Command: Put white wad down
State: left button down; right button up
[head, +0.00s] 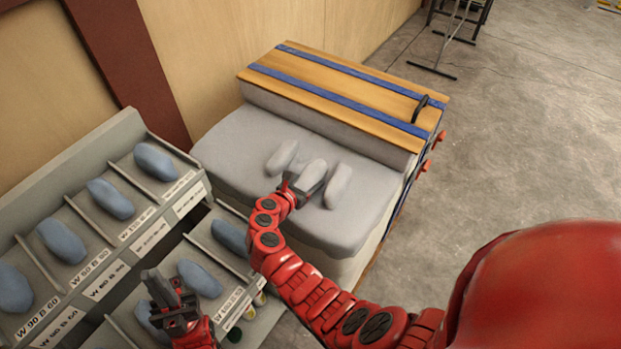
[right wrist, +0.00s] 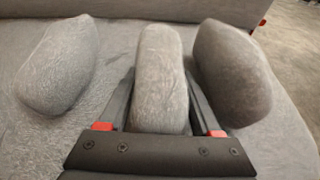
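Three pale grey-white wads lie side by side on the grey cushioned surface: a left wad (head: 282,156), a middle wad (head: 313,174) and a right wad (head: 338,187). My right gripper (head: 301,186) has its fingers along both sides of the middle wad. In the right wrist view the middle wad (right wrist: 160,80) sits between the fingers, which appear to meet its sides toward their tips. Whether it bears fully on the cushion is hard to tell. The left wad (right wrist: 58,65) and right wad (right wrist: 232,75) stand apart from the fingers. My left gripper (head: 168,292) is empty and appears open.
A grey labelled rack (head: 75,210) with several blue-grey wads in slots stands at the left. A wooden board with blue straps (head: 340,85) lies behind the cushion (head: 235,150). Bare concrete floor (head: 530,130) is on the right.

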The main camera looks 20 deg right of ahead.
grip_shut()
jog(key=shift+r, duration=0.1)
